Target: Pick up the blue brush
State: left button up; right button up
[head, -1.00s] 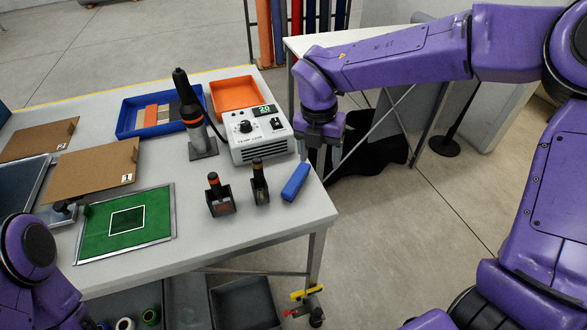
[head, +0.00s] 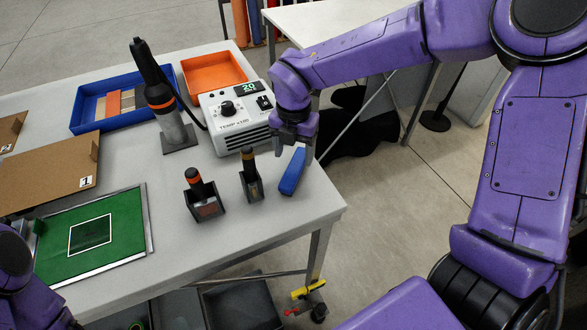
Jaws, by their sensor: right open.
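The blue brush (head: 292,174) lies on the right part of the white table, near its right edge. My right gripper (head: 294,156) is open and points down over the far end of the brush, its fingers close to it. I cannot tell whether the fingers touch the brush. My left arm shows at the lower left edge, and its gripper is out of the picture.
Two small dark holders (head: 205,206) and (head: 251,189) with upright tools stand left of the brush. A green mat (head: 60,256) lies at left.

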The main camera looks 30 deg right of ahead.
aim_at(295, 165)
jog(key=f, duration=0.2)
jog(key=f+p, duration=0.1)
jog(key=f, duration=0.2)
jog(key=shift+s+d+p, duration=0.15)
jog(key=shift+s+p, duration=0.05)
jog(key=shift+p, duration=0.1)
jog(key=shift+f, duration=0.15)
jog(key=c, duration=1.1)
jog(key=shift+r, duration=0.6)
jog(key=shift+c, duration=0.2)
jog(key=r, duration=0.1)
jog(key=r+b, duration=0.1)
jog(key=r, duration=0.1)
jog(key=shift+s, duration=0.4)
jog(key=s+r+p, duration=0.2)
jog(key=s+r, duration=0.7)
jog(key=s, duration=0.4)
jog(key=shift+s+a, duration=0.15)
jog(key=shift+a, duration=0.05)
